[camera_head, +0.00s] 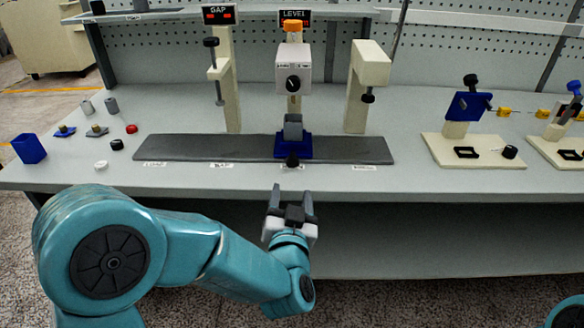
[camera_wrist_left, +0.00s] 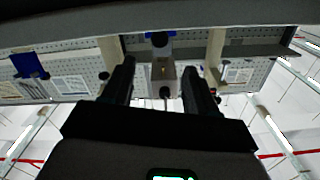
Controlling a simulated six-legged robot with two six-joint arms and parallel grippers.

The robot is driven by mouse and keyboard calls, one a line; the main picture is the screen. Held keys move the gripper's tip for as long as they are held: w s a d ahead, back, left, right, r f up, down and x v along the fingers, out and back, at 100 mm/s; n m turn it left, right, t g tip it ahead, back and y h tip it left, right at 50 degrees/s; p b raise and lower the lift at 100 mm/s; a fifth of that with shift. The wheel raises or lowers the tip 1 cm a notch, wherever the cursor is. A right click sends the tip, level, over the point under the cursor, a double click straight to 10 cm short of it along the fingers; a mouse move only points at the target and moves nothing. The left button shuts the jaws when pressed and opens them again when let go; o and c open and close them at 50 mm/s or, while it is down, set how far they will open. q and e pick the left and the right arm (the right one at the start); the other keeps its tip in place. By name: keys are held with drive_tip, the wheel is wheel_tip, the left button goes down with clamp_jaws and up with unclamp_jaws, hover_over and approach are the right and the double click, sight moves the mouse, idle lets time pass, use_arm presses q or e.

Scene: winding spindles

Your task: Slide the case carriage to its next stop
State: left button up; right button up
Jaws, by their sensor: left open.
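The case carriage (camera_head: 306,146) is a blue base with a grey block on it and a black knob (camera_head: 292,161) at its front. It sits on the dark grey rail (camera_head: 200,147), in front of the LEVEL post. My left gripper (camera_head: 290,191) is open and empty, in front of the bench edge and just short of the knob, roughly in line with it. In the left wrist view, which looks upside down, the open fingers (camera_wrist_left: 159,68) frame the middle, with the blue carriage (camera_wrist_left: 160,36) beyond them. My right gripper is out of view.
The GAP post (camera_head: 227,95) stands left of the LEVEL station (camera_head: 293,72), and another cream post (camera_head: 366,75) stands right. A blue cup (camera_head: 29,149) and small parts lie at the left. Cream fixtures (camera_head: 466,150) stand at the right. The rail is clear on both sides of the carriage.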

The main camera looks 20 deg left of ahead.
sight(292, 164)
use_arm(q)
drive_tip(key=x, duration=1)
drive_tip(key=shift+w+f, duration=0.1)
drive_tip(key=shift+w, duration=0.2)
drive_tip(key=shift+a, duration=0.1)
clamp_jaws()
